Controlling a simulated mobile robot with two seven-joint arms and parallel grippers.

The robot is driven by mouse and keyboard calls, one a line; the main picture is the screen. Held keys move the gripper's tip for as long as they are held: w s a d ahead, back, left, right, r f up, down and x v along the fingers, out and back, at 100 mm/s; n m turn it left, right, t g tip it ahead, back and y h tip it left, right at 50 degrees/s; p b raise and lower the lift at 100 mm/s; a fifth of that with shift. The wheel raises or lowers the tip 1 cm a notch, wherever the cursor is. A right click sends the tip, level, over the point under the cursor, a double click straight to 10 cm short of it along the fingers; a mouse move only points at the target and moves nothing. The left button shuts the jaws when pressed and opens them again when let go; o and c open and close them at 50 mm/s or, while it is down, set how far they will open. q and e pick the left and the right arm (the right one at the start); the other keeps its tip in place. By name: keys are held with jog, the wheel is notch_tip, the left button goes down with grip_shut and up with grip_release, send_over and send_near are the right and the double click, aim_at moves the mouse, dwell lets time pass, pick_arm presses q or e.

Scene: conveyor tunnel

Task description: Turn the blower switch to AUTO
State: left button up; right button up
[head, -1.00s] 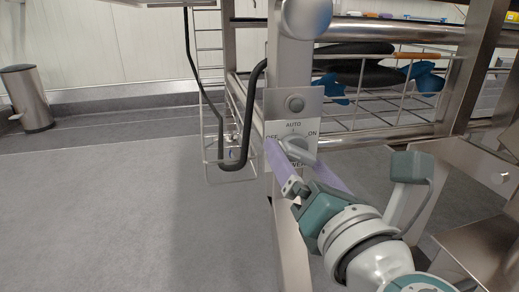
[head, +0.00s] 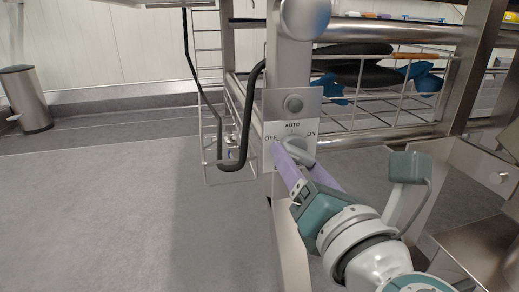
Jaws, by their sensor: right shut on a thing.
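The blower switch is a grey knob (head: 297,143) on a metal plate (head: 313,101) fixed to an upright post. The plate's labels read OFF at left, AUTO at top and ON at right. My right gripper (head: 292,152) comes from the lower right, its two purple fingers on either side of the knob, shut on it. The fingers hide much of the knob's lower part, and I cannot tell exactly which label it points to. My left gripper is not in view.
A black cable (head: 238,125) hangs left of the post. A wire rack (head: 390,100) with dark and blue items stands behind. A bin (head: 27,98) is at far left. The floor at left is clear.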

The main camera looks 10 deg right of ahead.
jog(key=shift+m, duration=0.4)
jog(key=shift+m+b, duration=0.5)
jog(key=shift+m, duration=0.5)
jog(key=m+b, duration=0.1)
jog(key=m, duration=0.5)
jog(key=shift+a+r+m+b, duration=0.1)
jog(key=shift+r+m+b, duration=0.05)
jog(key=shift+m+b, duration=0.25)
jog(key=shift+r+m, duration=0.1)
jog(key=shift+m, duration=0.9)
jog(key=o, duration=1.4)
jog(key=shift+c, duration=0.2)
